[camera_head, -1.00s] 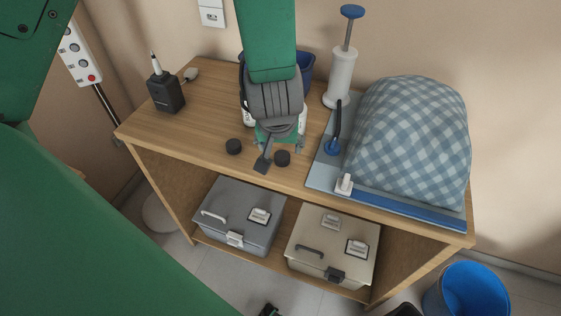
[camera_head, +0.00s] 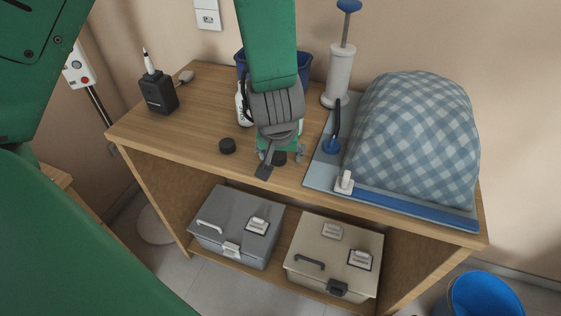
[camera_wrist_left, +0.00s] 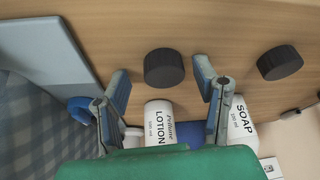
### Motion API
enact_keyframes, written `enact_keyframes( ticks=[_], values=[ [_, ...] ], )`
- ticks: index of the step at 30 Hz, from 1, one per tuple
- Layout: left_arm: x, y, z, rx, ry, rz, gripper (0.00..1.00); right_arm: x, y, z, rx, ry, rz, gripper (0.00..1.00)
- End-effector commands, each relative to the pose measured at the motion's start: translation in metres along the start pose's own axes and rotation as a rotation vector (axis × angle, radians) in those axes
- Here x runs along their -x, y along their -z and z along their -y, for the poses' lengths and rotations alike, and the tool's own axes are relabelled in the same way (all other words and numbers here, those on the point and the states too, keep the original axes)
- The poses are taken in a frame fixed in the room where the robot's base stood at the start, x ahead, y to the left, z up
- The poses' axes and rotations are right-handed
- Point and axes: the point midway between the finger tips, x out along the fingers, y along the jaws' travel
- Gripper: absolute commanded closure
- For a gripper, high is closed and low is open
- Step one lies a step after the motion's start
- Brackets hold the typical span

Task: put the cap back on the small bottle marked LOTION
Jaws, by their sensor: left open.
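The white LOTION bottle (camera_wrist_left: 160,124) shows in the left wrist view, partly covered by my gripper's green body. In the head view my arm hides it. A dark round cap (camera_wrist_left: 164,68) lies on the table in front of it, and also shows in the head view (camera_head: 279,159). My left gripper (camera_wrist_left: 161,72) is open, one finger on each side of this cap in the picture; I cannot tell whether they touch it. A second dark cap (camera_wrist_left: 279,62) lies apart, left of the gripper in the head view (camera_head: 227,146). My right gripper is not in view.
The white SOAP bottle (camera_wrist_left: 236,124) stands beside the lotion. A blue bin (camera_head: 240,62) is behind my arm. The table's left front (camera_head: 165,130) is clear.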

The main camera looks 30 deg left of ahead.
Motion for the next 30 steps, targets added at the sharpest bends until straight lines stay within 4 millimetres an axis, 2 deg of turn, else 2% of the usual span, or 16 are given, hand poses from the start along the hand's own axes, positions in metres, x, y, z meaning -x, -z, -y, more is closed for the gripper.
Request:
enact_keyframes(
  ticks=[6,7,10,11,23,26,30],
  values=[
    [0.000,0.001,0.002,0.003,-0.002,0.002,0.45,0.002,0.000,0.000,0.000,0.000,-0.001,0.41],
    [0.000,0.002,0.003,0.003,-0.002,0.002,0.48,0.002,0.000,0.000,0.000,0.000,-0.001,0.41],
    [0.000,0.002,0.003,0.003,-0.002,0.002,0.76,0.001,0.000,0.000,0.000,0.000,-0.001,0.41],
    [0.000,0.001,0.003,0.003,-0.002,0.002,0.80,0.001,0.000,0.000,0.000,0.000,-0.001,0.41],
    [0.005,0.002,0.001,0.000,0.000,0.002,0.80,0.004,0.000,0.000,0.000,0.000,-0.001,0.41],
    [0.019,0.009,0.001,-0.001,-0.001,-0.002,0.80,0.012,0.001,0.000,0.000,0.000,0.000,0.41],
    [0.048,0.021,0.001,-0.001,0.000,-0.004,0.80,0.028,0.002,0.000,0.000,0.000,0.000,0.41]
  ],
)
